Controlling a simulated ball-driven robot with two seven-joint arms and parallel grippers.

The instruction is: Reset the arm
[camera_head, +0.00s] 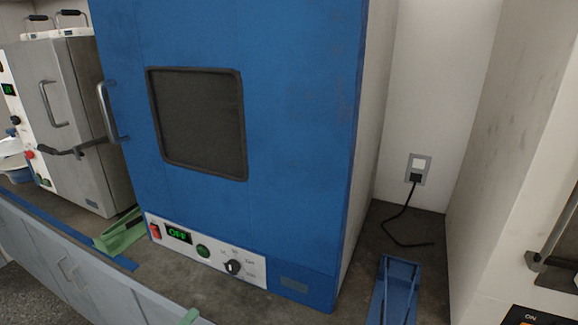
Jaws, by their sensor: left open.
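The task names no object besides my arm. I cannot make out the fingers of my left gripper clearly against the benchtop and the cabinets. No gripper can be seen holding anything. My right gripper does not show. A large blue oven (290,110) stands in the middle with its door shut and a dark window (200,122). Its green display (178,236) reads OFF, beside a control knob (234,268).
A grey oven (88,110) stands at the left. Another machine (545,190) bounds the right side.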

